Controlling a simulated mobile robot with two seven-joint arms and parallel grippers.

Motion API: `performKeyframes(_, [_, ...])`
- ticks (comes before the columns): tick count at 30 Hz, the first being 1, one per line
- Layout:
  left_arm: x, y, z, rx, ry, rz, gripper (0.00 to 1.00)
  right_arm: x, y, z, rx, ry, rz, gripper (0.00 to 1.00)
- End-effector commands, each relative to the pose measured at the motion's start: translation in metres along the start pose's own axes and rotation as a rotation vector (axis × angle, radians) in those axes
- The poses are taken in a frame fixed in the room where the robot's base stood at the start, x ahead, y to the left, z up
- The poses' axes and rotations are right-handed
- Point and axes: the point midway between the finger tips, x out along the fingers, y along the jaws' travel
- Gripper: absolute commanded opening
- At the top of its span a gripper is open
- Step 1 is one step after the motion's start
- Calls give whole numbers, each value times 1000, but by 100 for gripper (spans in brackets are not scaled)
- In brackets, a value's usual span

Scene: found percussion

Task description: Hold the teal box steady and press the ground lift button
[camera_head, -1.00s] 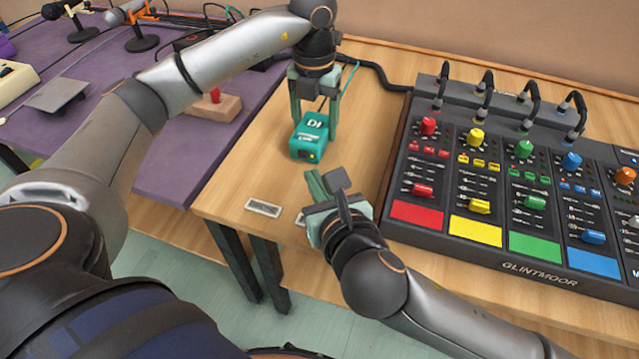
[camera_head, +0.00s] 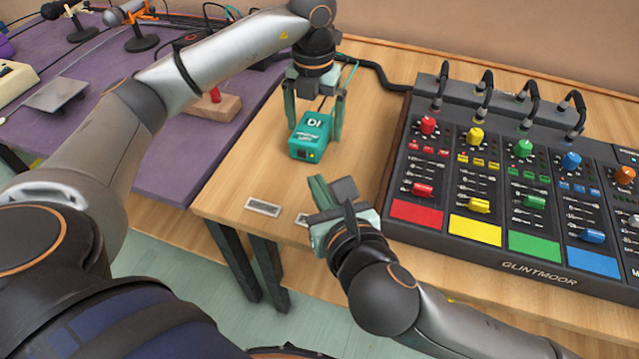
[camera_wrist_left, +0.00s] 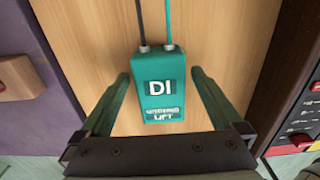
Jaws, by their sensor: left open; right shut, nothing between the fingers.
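The teal box (camera_head: 311,136), marked DI, stands on the wooden table with a yellow spot on its front face. In the left wrist view the teal box (camera_wrist_left: 161,88) shows lettering ending in LIFT and two cables at its far end. My left gripper (camera_head: 314,122) is open, with one finger on each side of the box; the left wrist view shows gaps between the fingers and the box. My right gripper (camera_head: 318,186) is shut and empty, in front of the box and apart from it.
A mixer (camera_head: 510,180) with coloured knobs stands close on the right. A purple table (camera_head: 150,150) on the left carries a wooden block with a red knob (camera_head: 214,97). A small label plate (camera_head: 263,207) lies near the table's front edge.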

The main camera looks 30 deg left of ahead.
Motion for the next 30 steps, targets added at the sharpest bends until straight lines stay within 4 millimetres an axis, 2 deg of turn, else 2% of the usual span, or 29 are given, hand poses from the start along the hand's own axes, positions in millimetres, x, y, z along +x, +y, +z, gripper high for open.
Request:
performKeyframes(5, [-14, 0, 1, 0, -3, -2, 100, 0, 0, 0, 0, 0, 0, 0])
performKeyframes(12, [-64, 0, 1, -1, -6, 0, 100, 0, 0, 0, 0, 0, 0, 0])
performKeyframes(18, [-94, 0, 1, -2, -5, 0, 100, 0, 0, 0, 0, 0, 0, 0])
performKeyframes(24, [-113, 0, 0, -1, -3, 0, 100, 0, 0, 0, 0, 0, 0, 0])
performKeyframes(30, [-120, 0, 0, 0, -1, 0, 100, 0, 0, 0, 0, 0, 0, 0])
